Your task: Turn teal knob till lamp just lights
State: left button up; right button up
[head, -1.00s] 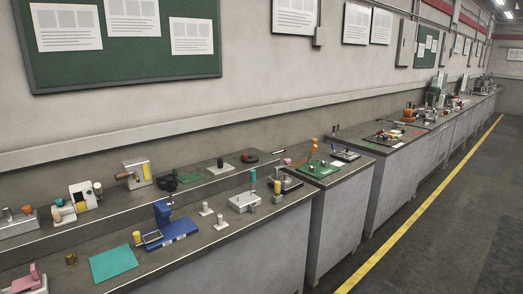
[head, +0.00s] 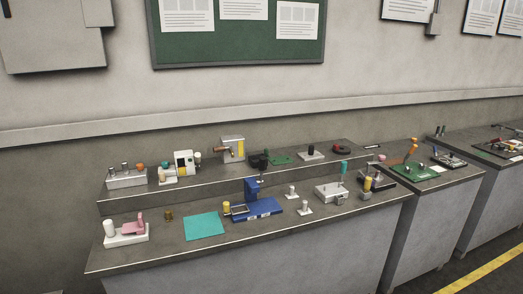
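A small upright teal part (head: 344,167) stands at the right part of the near bench, beside a white box-like fixture (head: 331,191). It is too small to tell whether it is a knob or a handle. A flat teal square (head: 204,226) lies near the bench front, left of a blue fixture (head: 258,206). I cannot make out a lamp for certain; small orange and yellow parts show on several fixtures. Neither of my grippers is in view.
The grey near bench (head: 300,232) has a raised back shelf (head: 215,180) with several small fixtures. A white fixture with a pink part (head: 128,228) stands at the left end. More benches (head: 498,178) run off to the right. A yellow floor line (head: 480,262) marks open floor.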

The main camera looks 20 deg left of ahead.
aim_at(165, 165)
jog(key=u, duration=1.3)
jog(key=l+z, duration=0.3)
jog(key=i+l, duration=0.05)
